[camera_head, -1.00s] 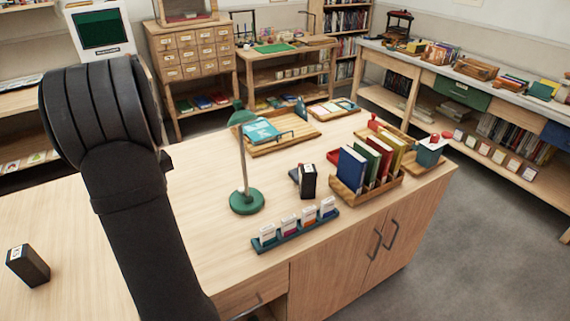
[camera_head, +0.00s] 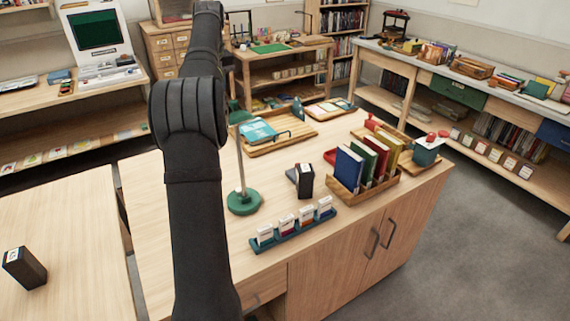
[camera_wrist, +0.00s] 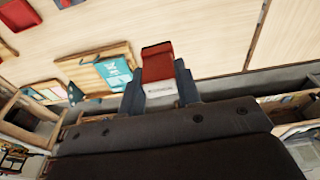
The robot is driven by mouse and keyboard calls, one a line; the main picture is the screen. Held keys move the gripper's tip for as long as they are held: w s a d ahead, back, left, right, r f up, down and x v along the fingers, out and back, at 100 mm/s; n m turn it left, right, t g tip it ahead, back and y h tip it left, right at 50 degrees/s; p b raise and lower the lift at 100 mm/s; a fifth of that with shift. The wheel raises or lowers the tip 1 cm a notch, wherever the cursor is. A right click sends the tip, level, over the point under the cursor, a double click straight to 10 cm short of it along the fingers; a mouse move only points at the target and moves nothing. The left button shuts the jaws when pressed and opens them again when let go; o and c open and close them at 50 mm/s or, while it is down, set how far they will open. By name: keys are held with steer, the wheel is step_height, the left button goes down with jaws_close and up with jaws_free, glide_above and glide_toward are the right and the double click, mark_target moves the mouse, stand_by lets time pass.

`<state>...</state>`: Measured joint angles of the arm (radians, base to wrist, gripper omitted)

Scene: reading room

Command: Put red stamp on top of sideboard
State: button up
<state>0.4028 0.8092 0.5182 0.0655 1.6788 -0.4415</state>
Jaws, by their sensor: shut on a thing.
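In the wrist view, my gripper (camera_wrist: 158,84) is shut on the red stamp (camera_wrist: 157,62). It is a red block with a white label at its near end, held between the two blue-grey fingers. The stamp is in the air above the furniture, with a light wood top behind it. In the head view the dark arm rises past the top edge, and neither the gripper nor the held stamp can be made out. A wood cabinet with two doors (camera_head: 338,262) stands in front; I cannot tell whether this or the long grey-topped bench (camera_head: 455,73) is the sideboard.
On the cabinet stand a green lamp (camera_head: 243,200), a card rack (camera_head: 292,233), a dark block (camera_head: 304,181), a crate of books (camera_head: 347,200) and a tray with a teal book (camera_head: 262,147). Bare wood shows near the lamp. Another dark block (camera_head: 24,268) stands on the left table.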

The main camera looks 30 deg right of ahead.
steer(key=d+r, duration=0.5)
steer(key=m, duration=0.5)
glide_above(276, 189)
steer(key=shift+h, duration=0.4)
steer(key=f, duration=3.4)
steer(key=shift+s+f, duration=0.3)
steer(key=shift+a+f, duration=0.15)
steer(key=shift+f, duration=1.85)
steer(key=shift+f, duration=0.15)
steer(key=o, duration=1)
